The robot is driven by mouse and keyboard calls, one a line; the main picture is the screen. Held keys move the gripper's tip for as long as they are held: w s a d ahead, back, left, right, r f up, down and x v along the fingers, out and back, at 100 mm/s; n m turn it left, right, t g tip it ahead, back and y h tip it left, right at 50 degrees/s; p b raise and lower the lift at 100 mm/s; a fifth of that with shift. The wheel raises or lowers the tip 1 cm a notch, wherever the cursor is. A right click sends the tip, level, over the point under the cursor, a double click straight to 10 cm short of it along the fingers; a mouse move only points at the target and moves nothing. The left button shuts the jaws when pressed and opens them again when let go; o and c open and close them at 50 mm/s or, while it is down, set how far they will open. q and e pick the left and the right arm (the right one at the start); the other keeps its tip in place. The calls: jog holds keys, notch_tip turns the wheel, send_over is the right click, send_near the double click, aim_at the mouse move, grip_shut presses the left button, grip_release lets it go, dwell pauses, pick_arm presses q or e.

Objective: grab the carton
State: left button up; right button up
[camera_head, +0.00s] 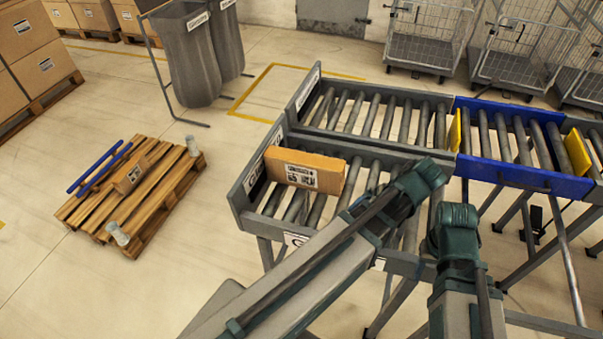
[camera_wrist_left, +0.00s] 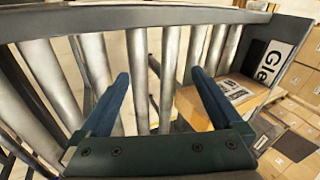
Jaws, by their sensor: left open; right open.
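The carton (camera_head: 305,171) is a brown box with a white printed label on its side. It lies on the grey rollers at the left end of the near conveyor, close to the end wall. In the left wrist view the carton (camera_wrist_left: 190,107) is at the right, partly hidden behind one finger. My left gripper (camera_wrist_left: 160,76) is open and empty, above the rollers, with the carton to one side of its jaws.
The conveyor's grey side rails (camera_head: 245,190) stand up around the carton's end. A wooden pallet (camera_head: 150,205) with a small box stands on the floor at left. Wire cages (camera_head: 430,40) and grey bins (camera_head: 187,60) stand behind.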

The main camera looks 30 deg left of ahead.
pick_arm(q)
jog(key=w+a+r+n+y+b, duration=0.1)
jog(key=w+a+n+y, duration=0.2)
jog(key=w+a+n, duration=0.4)
jog(key=n+g+y+b, duration=0.2)
jog(key=n+y, duration=0.2)
jog(key=n, duration=0.5)
send_near(309, 159)
jog(key=shift+w+d+r, duration=0.55)
jog(key=shift+w+d, duration=0.1)
jog(key=shift+d, duration=0.2)
jog(key=shift+a+r+n, duration=0.2)
jog(key=shift+a+n, duration=0.05)
jog(key=shift+n, duration=0.15)
jog(key=b+x, duration=0.3)
jog(key=x, duration=0.4)
jog(key=shift+s+f+b, duration=0.15)
jog(key=shift+f+b, duration=0.05)
jog(key=shift+b, duration=0.1)
jog(key=shift+s+a+f, duration=0.1)
jog(key=shift+a+f, duration=0.1)
jog(key=shift+a, duration=0.4)
jog(key=shift+f, duration=0.1)
